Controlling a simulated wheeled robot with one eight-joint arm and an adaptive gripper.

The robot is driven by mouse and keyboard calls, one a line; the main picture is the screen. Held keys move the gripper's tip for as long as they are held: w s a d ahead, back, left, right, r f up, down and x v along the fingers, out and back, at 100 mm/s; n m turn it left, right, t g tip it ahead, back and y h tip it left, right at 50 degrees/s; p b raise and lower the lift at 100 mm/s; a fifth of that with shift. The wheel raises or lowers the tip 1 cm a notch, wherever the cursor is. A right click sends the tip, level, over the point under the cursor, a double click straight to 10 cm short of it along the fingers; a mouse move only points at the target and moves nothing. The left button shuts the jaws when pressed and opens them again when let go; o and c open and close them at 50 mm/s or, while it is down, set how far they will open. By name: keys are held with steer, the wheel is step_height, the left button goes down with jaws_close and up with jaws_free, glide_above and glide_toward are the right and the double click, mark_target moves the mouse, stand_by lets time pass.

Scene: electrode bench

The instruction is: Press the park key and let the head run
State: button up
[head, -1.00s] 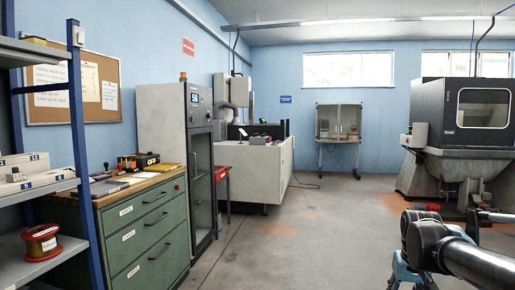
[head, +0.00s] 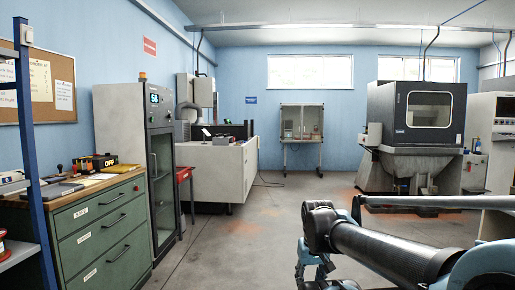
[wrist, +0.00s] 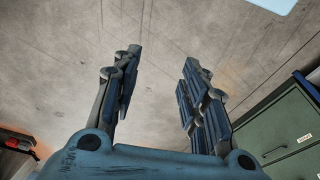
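No park key can be made out in either view. A dark machine with a window (head: 432,108) stands at the back right on a grey base, with a small beige box (head: 375,134) at its left side. A pale cabinet (head: 503,130) with a dark screen and small controls is cut off by the right edge; its keys are too small to tell. My gripper (wrist: 162,62) is open and empty in the wrist view, its two fingers apart above bare floor. It is far from both machines.
A green drawer cabinet (head: 100,232) stands at the left, with a tall grey cabinet (head: 118,130) behind it. A blue-posted shelf (head: 38,170) is at the left edge. A wheeled glass cabinet (head: 301,125) stands at the back wall. The middle floor (head: 255,235) is clear.

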jaws_close()
stand_by(1.4)
